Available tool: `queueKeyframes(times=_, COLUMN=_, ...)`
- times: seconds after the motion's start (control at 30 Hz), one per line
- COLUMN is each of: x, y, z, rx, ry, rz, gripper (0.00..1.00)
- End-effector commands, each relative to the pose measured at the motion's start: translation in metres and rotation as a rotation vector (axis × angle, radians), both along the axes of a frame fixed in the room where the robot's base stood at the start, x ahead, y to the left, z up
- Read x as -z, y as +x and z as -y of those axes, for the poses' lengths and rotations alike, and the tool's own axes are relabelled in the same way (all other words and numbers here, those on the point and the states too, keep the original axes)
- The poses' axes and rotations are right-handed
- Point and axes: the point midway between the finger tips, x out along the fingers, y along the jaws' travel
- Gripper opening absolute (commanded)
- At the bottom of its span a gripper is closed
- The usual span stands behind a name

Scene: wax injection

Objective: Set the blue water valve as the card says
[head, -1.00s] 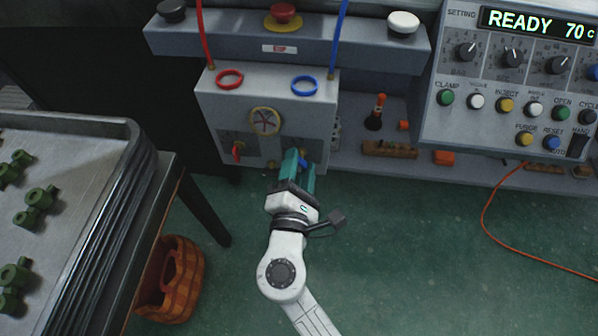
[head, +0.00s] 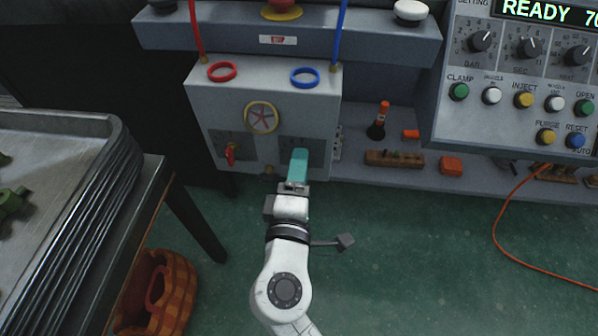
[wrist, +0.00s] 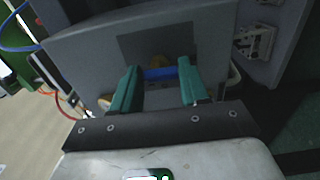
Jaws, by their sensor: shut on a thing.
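In the wrist view the blue water valve handle (wrist: 160,73) spans sideways between the two teal fingers of my gripper (wrist: 158,85). The gripper is shut on it. A brass-coloured fitting shows just behind the handle. In the head view my gripper (head: 298,165) is at the lower right front of the grey valve box (head: 212,105), and one teal finger hides the blue handle. I cannot make out a readable setting card in either view.
A metal tray (head: 60,120) on a table and an orange basket (head: 165,290) stand at left. The green floor on the right is mostly clear.

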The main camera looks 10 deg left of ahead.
Motion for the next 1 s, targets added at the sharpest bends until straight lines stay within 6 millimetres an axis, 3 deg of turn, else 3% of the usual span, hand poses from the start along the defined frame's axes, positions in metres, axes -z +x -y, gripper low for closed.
queueKeyframes(times=0.5, x=0.0019, y=-0.0001, z=0.001, rx=0.003, ry=0.017, rz=-0.003, gripper=0.14)
queueKeyframes(times=0.53, x=0.0019, y=-0.0001, z=0.001, rx=0.003, ry=0.017, rz=-0.003, gripper=0.47)
queueKeyframes(times=0.77, x=0.001, y=0.0, z=0.0006, rx=0.002, ry=0.016, rz=-0.001, gripper=0.69)
queueKeyframes(times=1.0, x=0.0005, y=-0.0005, z=0.0003, rx=0.001, ry=0.016, rz=0.0, gripper=0.7)
